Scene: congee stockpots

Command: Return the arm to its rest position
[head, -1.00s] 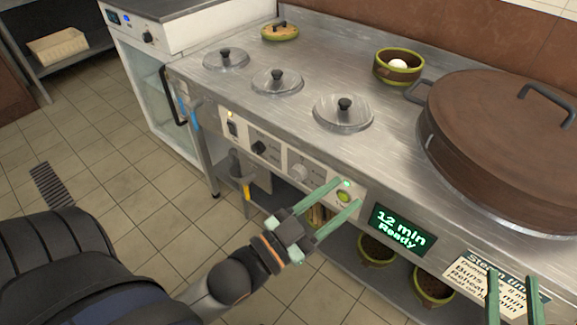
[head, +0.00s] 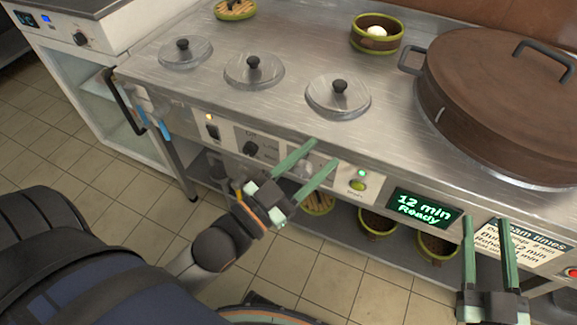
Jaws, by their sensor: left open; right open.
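My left gripper (head: 324,157) has green fingers spread apart and empty. It is in front of the stove's control panel (head: 233,136), left of the lit green button (head: 357,185), and covers part of a knob. Whether its fingertips touch the panel cannot be told. My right gripper (head: 488,222) is at the lower right, fingers apart and pointing up in the picture, with nothing between them. It stands in front of the printed steam-times sign (head: 527,247) and hides part of it. My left arm (head: 210,250) reaches in from the lower left.
The steel counter carries three lidded wells (head: 338,96), a bowl with a white item (head: 377,33) and a large brown lidded pot (head: 500,95). A display (head: 424,206) reads "12 min Ready". Bowls (head: 377,221) stand on the shelf below. The tiled floor (head: 60,150) at left is clear.

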